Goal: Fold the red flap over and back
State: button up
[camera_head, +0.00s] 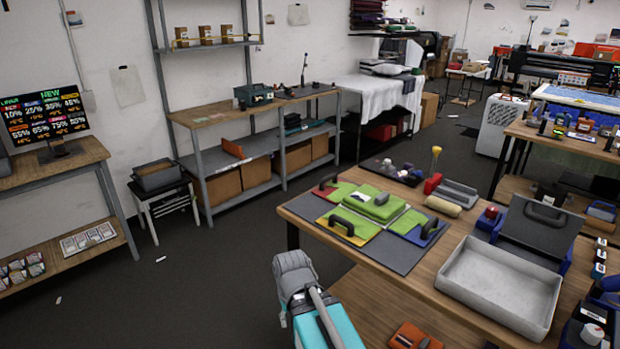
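A flat folding piece with green panels lies on a dark grey mat (400,262) on the wooden table. Its red flap (320,192) is at the far left corner, with a black handle (328,182) on it. A yellow flap (362,237) with a black handle is at the near side, and a blue flap (418,238) with a handle is at the right. A green block (380,206) sits in the middle. My gripper (290,262), grey on a teal arm, is in front of the table's left end, apart from the flaps. Its fingers are not clear.
A grey tray (455,282) stands right of the mat, with a dark handled board (538,228) behind it. A beige roll (443,206), a red block and a yellow-topped tool stand behind the mat. Shelving (210,118) lines the wall. The floor at left is mostly clear.

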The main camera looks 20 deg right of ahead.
aim_at(337, 185)
jog(key=u, duration=0.8)
jog(key=k, duration=0.9)
jog(key=z, duration=1.15)
jog(key=i, duration=0.6)
jog(key=z, duration=0.05)
